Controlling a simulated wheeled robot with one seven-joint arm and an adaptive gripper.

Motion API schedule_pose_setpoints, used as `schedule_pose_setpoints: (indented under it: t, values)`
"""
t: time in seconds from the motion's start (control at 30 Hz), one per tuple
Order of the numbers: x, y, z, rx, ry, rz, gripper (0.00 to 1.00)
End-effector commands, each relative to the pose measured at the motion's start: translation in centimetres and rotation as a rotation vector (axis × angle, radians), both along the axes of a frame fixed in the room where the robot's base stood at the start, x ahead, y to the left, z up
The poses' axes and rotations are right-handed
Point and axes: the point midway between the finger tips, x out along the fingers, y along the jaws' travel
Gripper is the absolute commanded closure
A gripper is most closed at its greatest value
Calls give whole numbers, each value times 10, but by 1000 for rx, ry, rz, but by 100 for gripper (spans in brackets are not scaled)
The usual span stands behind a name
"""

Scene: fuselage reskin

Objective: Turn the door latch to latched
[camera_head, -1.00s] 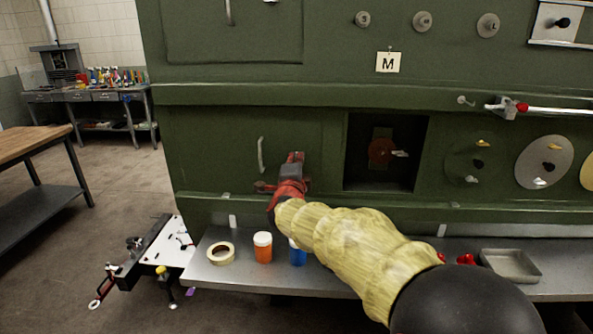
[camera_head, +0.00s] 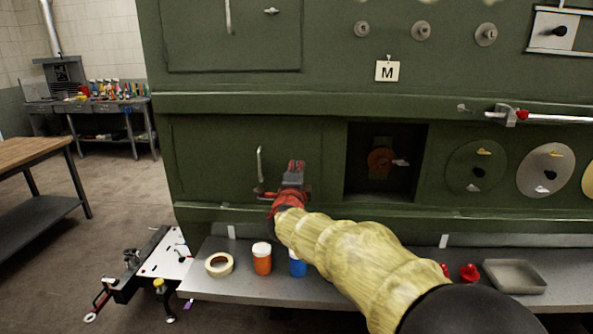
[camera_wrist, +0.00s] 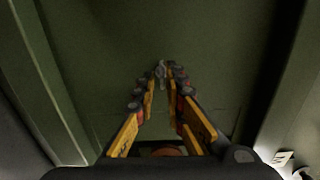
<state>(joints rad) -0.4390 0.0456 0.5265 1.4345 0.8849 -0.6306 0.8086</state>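The lower green door (camera_head: 205,155) with an upright pale handle (camera_head: 260,164) is left of centre in the head view. My gripper (camera_head: 294,166) is at its right part and hides the latch there. In the wrist view, the small grey metal door latch (camera_wrist: 161,71) stands out from the green surface between the fingertips of my gripper (camera_wrist: 162,76). The fingers are close together on both sides of the latch and appear shut on it. The latch's long side looks roughly upright in the wrist view. Its contact with the pads is small and dark.
A grey shelf (camera_head: 340,287) below the door holds a tape roll (camera_head: 219,264), an orange jar (camera_head: 262,258), a blue jar (camera_head: 298,266) and a tray (camera_head: 514,276). A dark recess (camera_head: 405,185) opens right of the door. An upper door (camera_head: 200,40) is above.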

Motion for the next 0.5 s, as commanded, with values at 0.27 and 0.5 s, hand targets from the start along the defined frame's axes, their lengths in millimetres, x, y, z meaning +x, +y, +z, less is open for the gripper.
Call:
schedule_pose_setpoints:
  t: [0.27, 0.5]
  values:
    - [0, 0, 1, 0, -2, 0, 78]
    - [-4, 1, 2, 0, -2, 1, 78]
